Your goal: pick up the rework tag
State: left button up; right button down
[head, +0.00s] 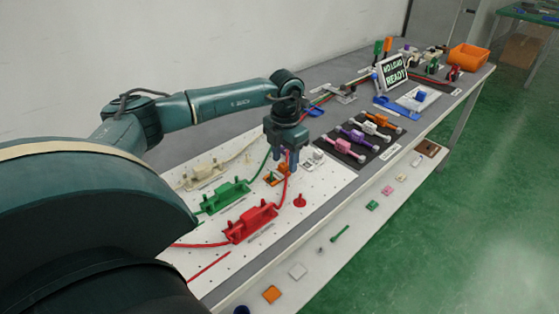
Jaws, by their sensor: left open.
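My left gripper (288,165) points down over the white perforated board (328,185), its fingers apart and nothing visible between them. I cannot tell for certain which thing is the rework tag; no label with that name is readable. A small orange piece (271,179) lies on the board just left of the fingers, partly hidden by them. Flat small pieces lie along the lower front ledge, among them an orange one (272,294) and a white one (298,271). My right gripper is not in view.
Red (251,222), green (224,196) and cream (202,174) lever fixtures with cables stand on the board. A red knob (300,201) stands close to the gripper. Beyond are a black mat with coloured levers, a "READY" sign (393,73) and an orange bin (468,57).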

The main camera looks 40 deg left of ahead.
pick_arm(q)
jog(key=shift+f, duration=0.45)
grip_shut()
